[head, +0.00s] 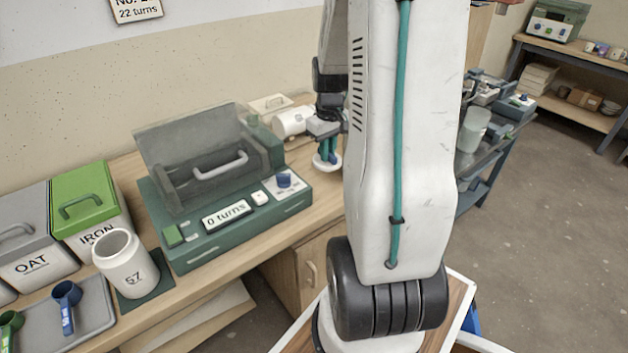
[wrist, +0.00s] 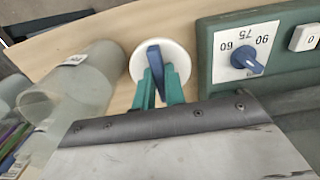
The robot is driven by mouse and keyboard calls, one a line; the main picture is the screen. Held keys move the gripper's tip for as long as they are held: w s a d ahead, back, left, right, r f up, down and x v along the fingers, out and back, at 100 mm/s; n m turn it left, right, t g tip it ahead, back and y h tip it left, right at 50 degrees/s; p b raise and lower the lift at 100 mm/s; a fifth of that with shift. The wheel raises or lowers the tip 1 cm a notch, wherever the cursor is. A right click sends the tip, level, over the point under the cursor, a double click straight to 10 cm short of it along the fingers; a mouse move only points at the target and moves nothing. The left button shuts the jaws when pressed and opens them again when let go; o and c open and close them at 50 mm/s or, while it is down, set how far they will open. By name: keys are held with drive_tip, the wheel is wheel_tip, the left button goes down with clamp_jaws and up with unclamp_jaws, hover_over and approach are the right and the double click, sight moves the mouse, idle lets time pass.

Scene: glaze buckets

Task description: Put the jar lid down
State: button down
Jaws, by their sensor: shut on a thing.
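The jar lid is a white disc with a blue upright grip; it shows in the head view (head: 331,164) by the right end of the bench and in the wrist view (wrist: 181,57). My gripper (head: 327,147) has teal fingers, which also show in the wrist view (wrist: 158,82). They are shut on the lid's blue grip. The lid is flat over the bench top, to the right of the green machine; I cannot tell whether it touches the wood. A white jar marked 57 (head: 128,268) stands open on a dark green mat, left of the machine.
The green machine (head: 220,225) with its open grey cover is close to the lid; its blue dial (wrist: 243,61) faces my wrist camera. A translucent cylinder (head: 473,130) stands on the blue cart to the right. Bare bench (wrist: 105,35) shows around the lid.

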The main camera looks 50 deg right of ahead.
wheel_tip(320, 180, down, 5)
drive_tip(key=shift+w+f, duration=0.1)
drive_tip(key=shift+f, duration=2.15)
drive_tip(key=shift+f, duration=0.1)
drive_tip(key=c, duration=1.5)
unclamp_jaws()
drive_tip(key=shift+o, duration=0.2)
